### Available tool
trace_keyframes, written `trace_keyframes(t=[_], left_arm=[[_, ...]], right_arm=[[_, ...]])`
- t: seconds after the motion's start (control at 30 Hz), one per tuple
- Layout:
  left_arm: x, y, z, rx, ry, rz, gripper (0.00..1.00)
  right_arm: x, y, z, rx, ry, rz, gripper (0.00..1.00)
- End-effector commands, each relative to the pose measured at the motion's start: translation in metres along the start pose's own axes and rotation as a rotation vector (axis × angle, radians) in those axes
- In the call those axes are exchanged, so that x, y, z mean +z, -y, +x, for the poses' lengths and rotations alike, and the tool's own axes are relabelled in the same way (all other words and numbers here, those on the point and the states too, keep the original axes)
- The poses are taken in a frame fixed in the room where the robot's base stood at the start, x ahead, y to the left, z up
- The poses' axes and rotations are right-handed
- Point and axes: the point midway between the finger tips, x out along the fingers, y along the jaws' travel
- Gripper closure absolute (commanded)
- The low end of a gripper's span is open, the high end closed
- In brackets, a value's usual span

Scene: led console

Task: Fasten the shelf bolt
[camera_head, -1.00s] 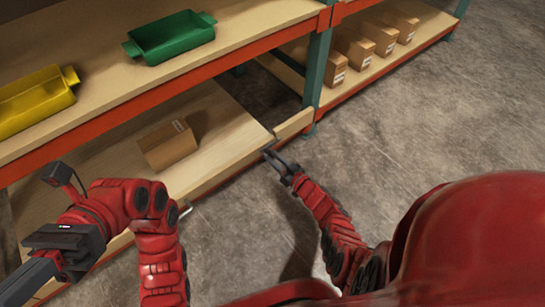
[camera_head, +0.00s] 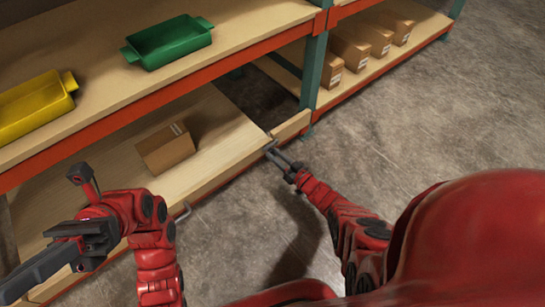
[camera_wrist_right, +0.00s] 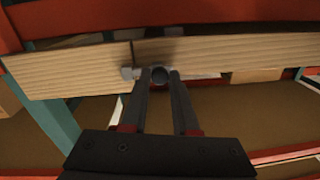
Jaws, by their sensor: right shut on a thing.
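My right gripper (camera_head: 275,152) is at the front edge of the lower shelf board (camera_head: 225,152), by the seam near the green upright. In the right wrist view its two dark fingers (camera_wrist_right: 160,78) are shut on a dark round bolt head (camera_wrist_right: 159,75) at the wooden edge. A small grey metal piece (camera_wrist_right: 129,73) sits just left of the fingertips, by the seam. How far the bolt is in is hidden. My left gripper (camera_head: 45,262) is at the lower left, away from the bolt; its fingertips cannot be made out.
A cardboard box (camera_head: 166,149) lies on the lower board. A bent metal piece (camera_head: 183,213) sticks out from its front edge. Green (camera_head: 168,42) and yellow (camera_head: 33,106) trays stand on the upper shelf. The concrete floor at right is clear.

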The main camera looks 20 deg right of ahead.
Motion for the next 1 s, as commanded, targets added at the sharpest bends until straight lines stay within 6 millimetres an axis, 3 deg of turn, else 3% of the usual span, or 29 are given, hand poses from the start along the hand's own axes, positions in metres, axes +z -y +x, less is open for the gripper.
trace_keyframes(t=[0.3, 0.33, 0.5, 0.83, 1.0], left_arm=[[0.000, 0.000, 0.000, 0.002, 0.002, 0.000, 1.00], [0.000, 0.000, -0.001, 0.002, 0.002, 0.000, 1.00], [0.000, 0.000, 0.000, 0.002, 0.002, 0.000, 1.00], [0.002, -0.001, -0.002, 0.009, 0.015, 0.001, 1.00], [0.012, -0.008, -0.019, 0.069, 0.129, 0.016, 1.00]], right_arm=[[-0.001, -0.007, -0.002, 0.015, 0.001, -0.003, 1.00], [-0.001, -0.007, -0.002, 0.015, 0.000, -0.004, 0.69], [-0.002, -0.006, -0.001, 0.013, -0.001, -0.003, 0.42], [-0.002, -0.004, -0.002, 0.009, -0.002, -0.002, 0.42], [-0.004, -0.004, -0.012, 0.009, -0.001, -0.002, 0.42]])
